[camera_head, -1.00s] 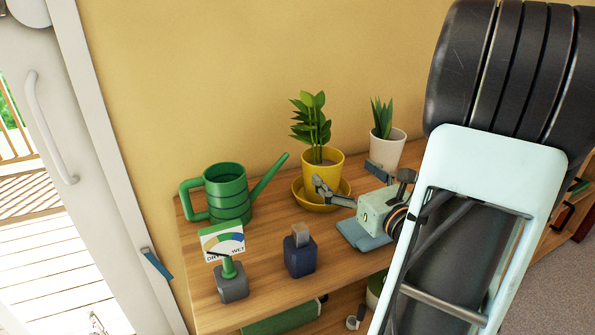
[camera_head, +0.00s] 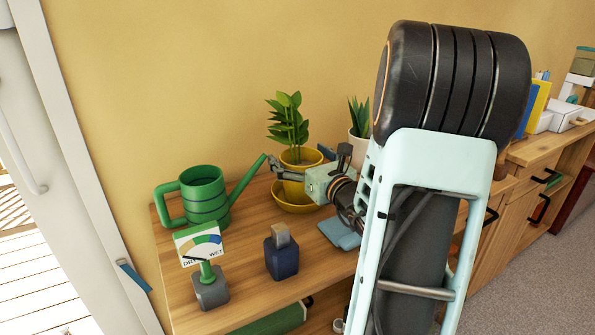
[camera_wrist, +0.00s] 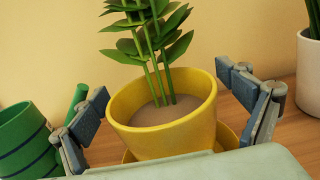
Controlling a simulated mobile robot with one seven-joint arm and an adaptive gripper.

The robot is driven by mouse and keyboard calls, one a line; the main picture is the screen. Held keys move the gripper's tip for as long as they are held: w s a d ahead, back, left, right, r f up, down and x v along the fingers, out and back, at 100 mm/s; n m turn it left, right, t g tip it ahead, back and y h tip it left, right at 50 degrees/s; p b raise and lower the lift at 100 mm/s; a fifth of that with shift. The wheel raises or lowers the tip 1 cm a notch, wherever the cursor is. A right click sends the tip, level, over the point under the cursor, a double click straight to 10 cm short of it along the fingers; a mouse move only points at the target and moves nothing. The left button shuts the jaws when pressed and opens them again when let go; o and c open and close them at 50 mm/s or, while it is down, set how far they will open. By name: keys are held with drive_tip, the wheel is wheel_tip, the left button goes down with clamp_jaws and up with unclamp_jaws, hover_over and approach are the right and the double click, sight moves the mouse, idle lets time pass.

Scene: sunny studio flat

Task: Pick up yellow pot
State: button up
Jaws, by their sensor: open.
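The yellow pot (camera_head: 300,160) holds a leafy green plant and stands upright in a yellow saucer (camera_head: 293,205) on the wooden shelf top. It fills the middle of the wrist view (camera_wrist: 165,125). My gripper (camera_head: 277,170) is at the pot's front in the head view. In the wrist view its fingers (camera_wrist: 165,108) are spread, one on each side of the pot, with gaps between them and its wall. The gripper is open and holds nothing. My gripper's body hides part of the pot and saucer.
A green watering can (camera_head: 200,195) stands left of the pot, its spout close to my gripper. A white pot (camera_head: 358,148) with a plant is to the right. A moisture meter (camera_head: 210,285) and a blue bottle (camera_head: 281,255) stand in front. A blue cloth (camera_head: 338,233) lies below my gripper.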

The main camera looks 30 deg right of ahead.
drive_tip(key=shift+c, duration=0.2)
drive_tip(key=c, duration=2)
drive_tip(key=shift+r, duration=0.2)
drive_tip(key=shift+c, duration=0.7)
drive_tip(key=shift+r, duration=0.2)
